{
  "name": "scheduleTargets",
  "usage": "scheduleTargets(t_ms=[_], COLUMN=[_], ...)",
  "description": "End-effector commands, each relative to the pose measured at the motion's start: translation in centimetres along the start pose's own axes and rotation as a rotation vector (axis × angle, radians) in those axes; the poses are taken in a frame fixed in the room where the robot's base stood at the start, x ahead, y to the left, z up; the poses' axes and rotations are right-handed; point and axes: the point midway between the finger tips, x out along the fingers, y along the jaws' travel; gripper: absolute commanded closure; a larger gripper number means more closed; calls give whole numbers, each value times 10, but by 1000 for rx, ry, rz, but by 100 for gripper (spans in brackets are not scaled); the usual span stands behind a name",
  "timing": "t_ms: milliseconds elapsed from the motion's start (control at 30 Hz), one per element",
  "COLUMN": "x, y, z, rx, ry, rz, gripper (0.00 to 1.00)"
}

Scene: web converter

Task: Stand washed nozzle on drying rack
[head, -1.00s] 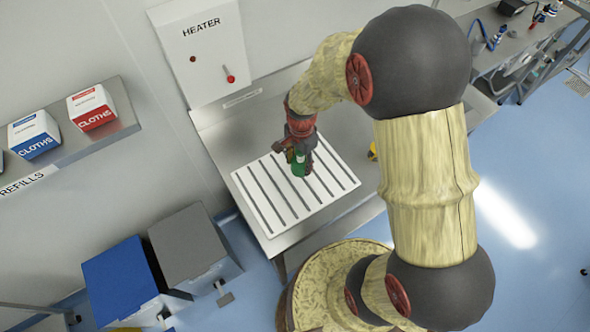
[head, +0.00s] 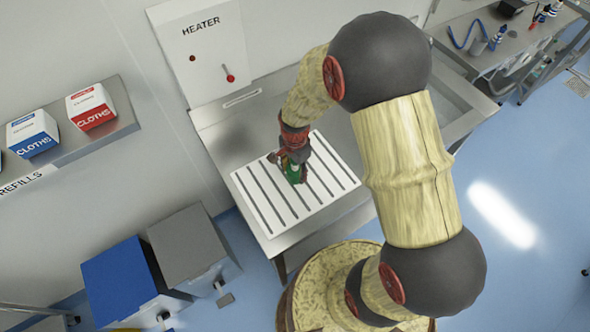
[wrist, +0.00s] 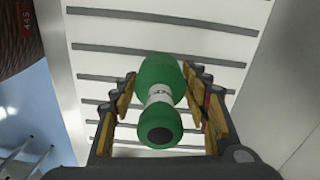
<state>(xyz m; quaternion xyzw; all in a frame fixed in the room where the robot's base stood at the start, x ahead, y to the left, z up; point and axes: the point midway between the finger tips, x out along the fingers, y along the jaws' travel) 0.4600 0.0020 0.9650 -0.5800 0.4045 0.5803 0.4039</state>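The green nozzle (wrist: 160,100) with a pale ringed band sits between the two fingers of my gripper (wrist: 163,92) in the wrist view. In the head view the nozzle (head: 294,173) shows green below my gripper (head: 291,165), over the white slatted drying rack (head: 329,178). The rack (wrist: 210,47) with its dark slots fills the background of the wrist view. I cannot tell whether the nozzle's lower end touches the rack.
The rack lies on a metal bench (head: 230,147) below the heater panel (head: 205,55). A sink (head: 452,105) is to the right. A shelf with cloth boxes (head: 90,107) is at left. Blue and grey bins (head: 118,280) stand on the floor.

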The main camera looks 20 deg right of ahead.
Motion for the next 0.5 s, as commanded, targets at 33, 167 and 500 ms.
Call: scheduleTargets(t_ms=[33,167,500], x=[0,0,-1], y=[0,0,0], z=[0,0,0], rx=[0,0,0], ry=[0,0,0], rz=[0,0,0], gripper=[50,42,38])
